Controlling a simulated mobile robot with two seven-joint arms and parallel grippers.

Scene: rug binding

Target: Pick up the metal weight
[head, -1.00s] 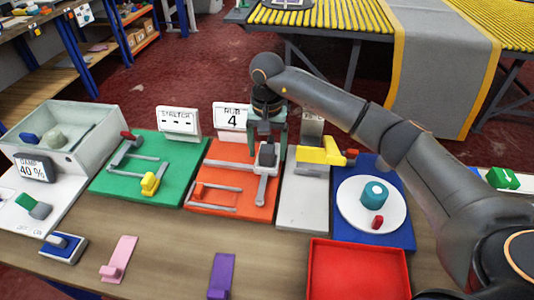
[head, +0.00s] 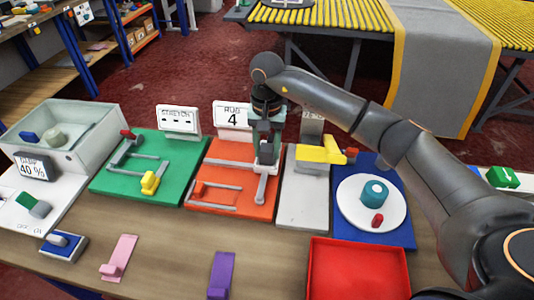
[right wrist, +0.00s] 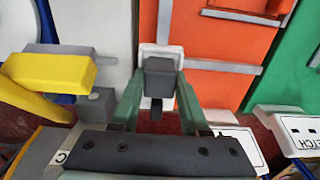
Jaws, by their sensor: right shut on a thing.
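The metal weight (head: 267,154) is a dark grey block at the upper right of the orange board (head: 232,180), at the far end of a grey bar. It also shows in the right wrist view (right wrist: 159,74), between the fingertips. My right gripper (head: 266,142) comes down over the weight from above and is shut on it, with its greenish fingers (right wrist: 159,88) on either side. I cannot tell whether the weight is clear of the surface under it. My left gripper is not in view.
A grey board with a yellow clamp (head: 318,150) stands close on the right, and a green board (head: 150,170) on the left. A sign reading 4 (head: 232,118) stands just behind. A red tray (head: 358,270) lies in front. Bare table shows at the front.

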